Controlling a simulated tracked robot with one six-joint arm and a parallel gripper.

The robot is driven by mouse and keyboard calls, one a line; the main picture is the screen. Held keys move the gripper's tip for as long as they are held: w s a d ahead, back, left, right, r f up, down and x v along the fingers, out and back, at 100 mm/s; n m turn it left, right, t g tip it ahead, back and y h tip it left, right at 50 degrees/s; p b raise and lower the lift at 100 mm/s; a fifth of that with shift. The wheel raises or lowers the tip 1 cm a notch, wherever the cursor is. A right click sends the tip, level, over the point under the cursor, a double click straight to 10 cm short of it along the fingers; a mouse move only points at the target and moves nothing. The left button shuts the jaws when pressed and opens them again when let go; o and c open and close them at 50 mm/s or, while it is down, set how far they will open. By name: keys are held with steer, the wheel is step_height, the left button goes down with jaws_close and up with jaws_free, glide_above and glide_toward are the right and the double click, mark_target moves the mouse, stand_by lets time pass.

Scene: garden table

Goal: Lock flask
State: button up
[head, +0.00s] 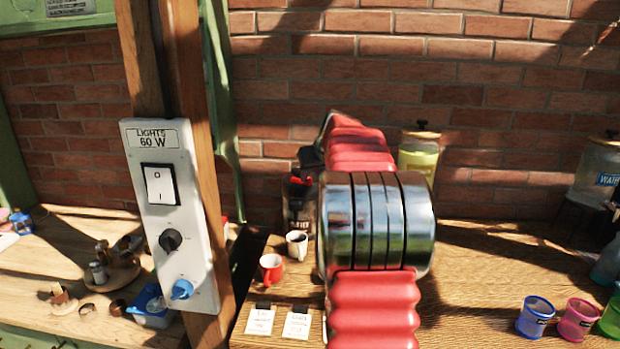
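A dark flask-like container (299,205) with a little red near its top and partly readable pale lettering stands at the back of the wooden table, against the brick wall. My arm's red sleeve and chrome joint cover the area just right of it. A dark grey shape shows just above the container, beside my arm; I cannot tell whether it is the container's top or part of my gripper. My gripper's fingers are not distinguishable, so their opening and any contact with the container are hidden. The state of the container's lid or lock cannot be made out.
Behind my arm is a yellow-filled jar (419,158). Coloured cups (536,316) stand at right. A post with a switch panel (170,215) rises at left. The table's right middle is clear.

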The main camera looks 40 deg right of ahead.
steer(key=shift+x, duration=1)
steer(key=shift+c, duration=0.5)
jaws_close()
steer(key=shift+a, duration=0.15)
